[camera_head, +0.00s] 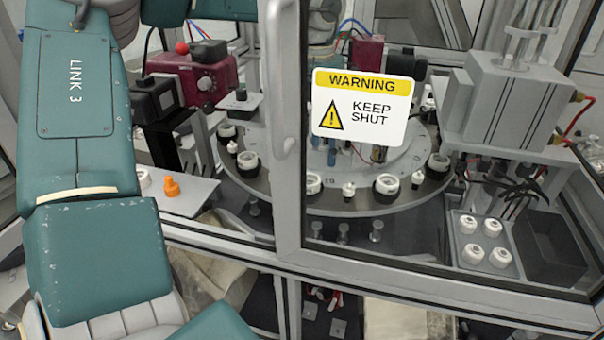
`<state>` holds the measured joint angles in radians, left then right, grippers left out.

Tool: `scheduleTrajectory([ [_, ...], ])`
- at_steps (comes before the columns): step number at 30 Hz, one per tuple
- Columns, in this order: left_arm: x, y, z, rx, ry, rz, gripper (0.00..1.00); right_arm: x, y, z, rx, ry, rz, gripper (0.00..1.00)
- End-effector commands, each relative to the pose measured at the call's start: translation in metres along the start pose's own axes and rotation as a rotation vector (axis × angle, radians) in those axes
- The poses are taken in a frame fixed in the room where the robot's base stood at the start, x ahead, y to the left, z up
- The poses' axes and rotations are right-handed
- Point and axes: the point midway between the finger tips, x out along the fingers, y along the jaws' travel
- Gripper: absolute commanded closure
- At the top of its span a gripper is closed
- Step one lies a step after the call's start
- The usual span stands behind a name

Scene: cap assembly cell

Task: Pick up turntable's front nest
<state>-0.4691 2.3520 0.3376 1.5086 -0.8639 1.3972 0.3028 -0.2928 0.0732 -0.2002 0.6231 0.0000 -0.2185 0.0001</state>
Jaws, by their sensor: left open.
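The turntable (345,207) is a round dark-rimmed disc with a pale centre, inside the cell behind glass. Dark nests with white rings stand around its rim. Along its front edge are one nest (387,185) right of centre and another (313,184) by the door frame, partly hidden. I cannot tell which is called the front nest. My left arm comes in from the left and passes over the top. My left gripper is hard to make out, largely hidden around the door frame and sign; I see nothing held. My right gripper is not in view.
A door frame (287,130) and a "KEEP SHUT" sign (361,108) block part of the view. An orange piece (171,187) stands on a pale plate at left. A tray of white caps (468,225) and a dark bin (549,250) sit at right.

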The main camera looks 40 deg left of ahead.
Motion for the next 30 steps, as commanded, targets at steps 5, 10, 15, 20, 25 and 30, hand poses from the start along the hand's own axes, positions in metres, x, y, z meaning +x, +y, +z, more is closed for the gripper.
scheduleTrajectory([
  [5, 0.017, 0.0, 0.0, -0.001, -0.001, -0.002, 0.4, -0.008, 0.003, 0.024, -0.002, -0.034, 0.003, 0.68],
  [10, 0.03, 0.001, -0.003, -0.001, 0.003, -0.004, 0.4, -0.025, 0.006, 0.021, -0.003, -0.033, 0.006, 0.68],
  [15, 0.057, 0.002, -0.004, -0.001, 0.002, -0.003, 0.4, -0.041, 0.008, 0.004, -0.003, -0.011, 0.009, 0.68],
  [20, 0.07, 0.002, -0.002, -0.002, -0.003, -0.003, 0.4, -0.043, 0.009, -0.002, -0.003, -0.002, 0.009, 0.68],
  [25, 0.071, 0.002, -0.002, -0.002, -0.005, -0.003, 0.4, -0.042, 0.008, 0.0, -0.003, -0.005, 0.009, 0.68],
  [30, 0.071, 0.002, -0.002, -0.002, -0.004, -0.003, 0.68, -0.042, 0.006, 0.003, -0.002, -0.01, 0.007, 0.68],
])
